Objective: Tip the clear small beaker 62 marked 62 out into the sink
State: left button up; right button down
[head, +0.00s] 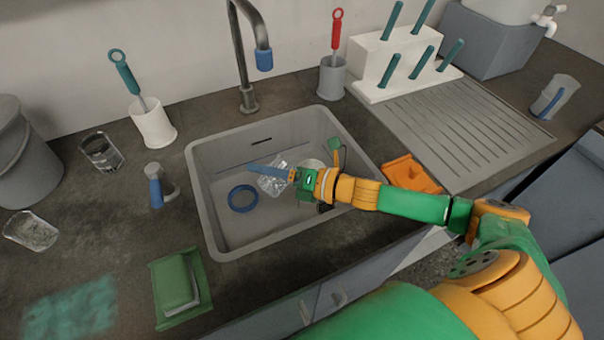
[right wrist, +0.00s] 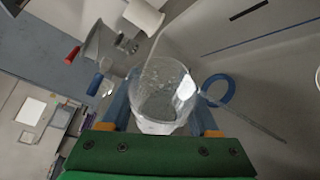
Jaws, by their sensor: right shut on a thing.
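The clear small beaker (head: 271,182) is over the sink (head: 226,233), between the blue fingers of my right gripper (head: 281,176). The right gripper is shut on it. The right wrist view shows the beaker (right wrist: 165,88) between both fingers of the gripper (right wrist: 164,118). The background there is strongly turned, and the beaker looks tilted over the basin. I cannot read its mark or tell whether liquid is inside. My left gripper is not in view.
A blue ring (head: 243,198) lies in the sink. A tap (head: 262,58) stands behind it. Clear glass vessels (head: 101,152) (head: 32,231) are on the left counter.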

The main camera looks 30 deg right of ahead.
aim_at(276, 161)
jog(key=shift+d+r+m+t+y+b, duration=0.1)
jog(key=shift+r+m+t+y+b, duration=0.5)
jog(key=shift+m+b, duration=0.45)
dwell(1.2)
jog(key=shift+w+d+r+m+y+b, duration=0.15)
jog(key=shift+d+r+m+b, duration=0.1)
jog(key=shift+d+m, duration=0.15)
jog(key=shift+w+d+r+m+y+b, duration=0.15)
jog(key=shift+d+m+b, duration=0.15)
jog(key=shift+m, duration=0.15)
dwell(0.6)
jog(key=shift+s+r+t, duration=0.1)
jog(key=shift+r+t, duration=0.15)
jog(key=shift+t, duration=0.05)
jog(key=shift+d+r+m+y+p, duration=0.25)
jog(key=shift+r+m+p, duration=0.25)
jog(key=shift+r+m, duration=0.25)
